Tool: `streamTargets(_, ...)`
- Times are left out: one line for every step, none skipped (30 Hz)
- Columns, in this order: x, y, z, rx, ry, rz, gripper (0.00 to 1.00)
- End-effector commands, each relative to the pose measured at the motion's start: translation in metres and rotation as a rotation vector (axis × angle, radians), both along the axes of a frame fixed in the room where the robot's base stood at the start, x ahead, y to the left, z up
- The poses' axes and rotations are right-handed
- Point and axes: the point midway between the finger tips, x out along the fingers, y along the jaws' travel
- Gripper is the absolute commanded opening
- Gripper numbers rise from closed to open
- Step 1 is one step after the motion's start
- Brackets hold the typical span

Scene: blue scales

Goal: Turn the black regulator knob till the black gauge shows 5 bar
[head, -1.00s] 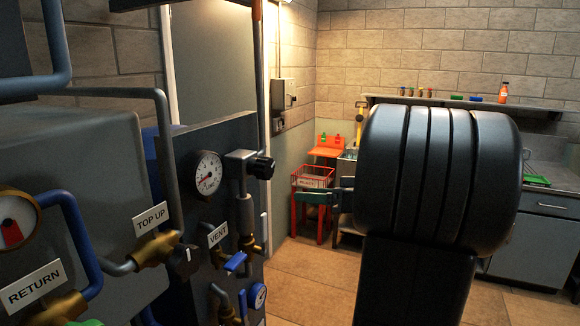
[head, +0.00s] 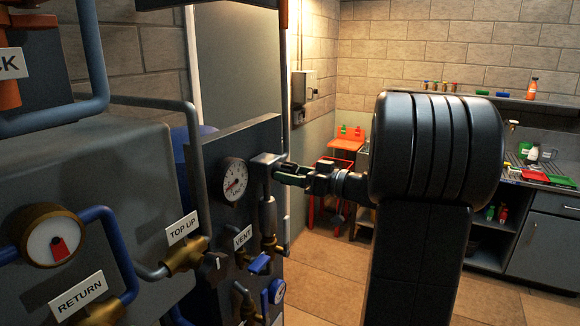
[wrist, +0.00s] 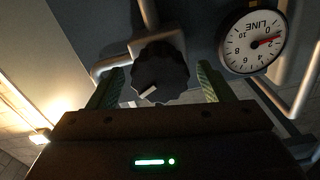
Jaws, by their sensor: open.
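The black regulator knob (wrist: 163,70) has a scalloped edge and a pale mark that sits low and left of its middle in the wrist view. My gripper (wrist: 160,72) is open, with one green-padded finger on each side of the knob and gaps visible between. In the head view my gripper (head: 284,175) is at the panel's pipe fitting and hides the knob. The black-rimmed gauge (wrist: 252,42), marked LINE, has a white face; its red needle points near the low end, between 0 and 2. The gauge (head: 234,180) also shows in the head view.
Left of the gauge are pipes and a brass TOP UP valve (head: 185,255). A brass-rimmed gauge (head: 50,238) is at far left. Open floor (head: 310,285) lies right of the panel.

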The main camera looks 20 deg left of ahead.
Motion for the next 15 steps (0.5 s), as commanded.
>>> streamTargets(0.0003, 0.0051, 0.0015, 0.000, 0.001, 0.001, 0.74)
streamTargets(0.0006, 0.0073, 0.0011, 0.000, 0.001, 0.001, 0.74)
streamTargets(0.0006, 0.0096, 0.0007, 0.000, 0.002, 0.001, 0.74)
streamTargets(0.0007, 0.0107, 0.0004, 0.000, 0.002, 0.001, 0.74)
streamTargets(0.0007, 0.0116, 0.0002, 0.000, 0.001, 0.000, 0.74)
streamTargets(0.0009, 0.0123, -0.0001, 0.000, 0.001, 0.000, 0.74)
streamTargets(0.0009, 0.0125, -0.0002, 0.000, 0.001, 0.000, 0.74)
streamTargets(0.0010, 0.0126, -0.0004, 0.000, 0.001, -0.001, 0.74)
streamTargets(0.0011, 0.0126, -0.0005, 0.000, 0.001, -0.001, 0.74)
streamTargets(0.0011, 0.0125, -0.0005, 0.000, 0.001, -0.001, 0.74)
streamTargets(0.0011, 0.0125, -0.0006, 0.000, 0.001, -0.001, 0.74)
streamTargets(0.0011, 0.0124, -0.0006, 0.000, 0.001, -0.001, 0.74)
streamTargets(0.0011, 0.0124, -0.0006, 0.000, 0.001, -0.001, 0.74)
streamTargets(0.0011, 0.0123, -0.0005, 0.000, 0.001, -0.001, 0.70)
streamTargets(0.0011, 0.0123, -0.0005, 0.000, 0.001, -0.001, 0.62)
